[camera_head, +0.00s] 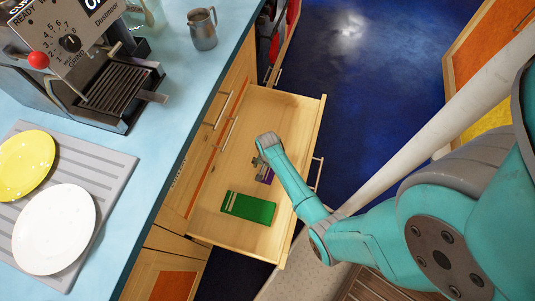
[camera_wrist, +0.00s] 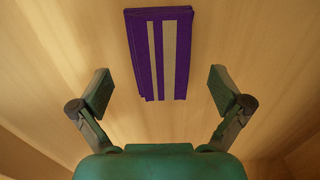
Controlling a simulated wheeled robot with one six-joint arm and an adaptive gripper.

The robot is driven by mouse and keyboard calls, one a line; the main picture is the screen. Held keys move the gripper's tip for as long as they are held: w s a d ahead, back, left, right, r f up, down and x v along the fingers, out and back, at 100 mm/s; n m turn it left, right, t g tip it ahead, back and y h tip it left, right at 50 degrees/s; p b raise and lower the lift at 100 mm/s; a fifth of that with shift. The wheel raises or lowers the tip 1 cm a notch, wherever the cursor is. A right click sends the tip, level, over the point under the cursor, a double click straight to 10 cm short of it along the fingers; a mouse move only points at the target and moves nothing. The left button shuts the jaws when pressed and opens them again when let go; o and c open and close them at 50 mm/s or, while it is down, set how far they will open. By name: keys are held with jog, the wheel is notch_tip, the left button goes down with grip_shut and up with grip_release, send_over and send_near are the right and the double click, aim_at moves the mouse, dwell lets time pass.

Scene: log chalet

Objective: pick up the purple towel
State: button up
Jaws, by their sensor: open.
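The purple towel (camera_wrist: 184,54) lies folded flat on the wooden drawer floor in the wrist view, with pale stripes along it. In the head view only a small part of the purple towel (camera_head: 265,174) shows, mostly hidden by my arm and gripper. My gripper (camera_wrist: 160,92) is open and empty, its fingers spread wider than the towel. The towel lies ahead of the fingertips, towards the top of the wrist view. My gripper (camera_head: 259,163) also shows in the head view, inside the open drawer.
A green folded towel (camera_head: 250,208) lies in the same open drawer (camera_head: 286,110), whose walls surround my gripper. The counter (camera_head: 172,120) beside it holds a coffee machine (camera_head: 105,95), a metal jug (camera_head: 202,30), a yellow plate (camera_head: 24,163) and a white plate (camera_head: 53,230).

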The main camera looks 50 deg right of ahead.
aim_at(267, 170)
jog(key=shift+f, duration=0.55)
jog(key=c, duration=0.9)
jog(key=shift+r, duration=0.15)
notch_tip(267, 170, up, 10)
jog(key=shift+f, duration=0.1)
jog(key=shift+o, duration=1.1)
jog(key=c, duration=0.4)
jog(key=shift+c, duration=0.2)
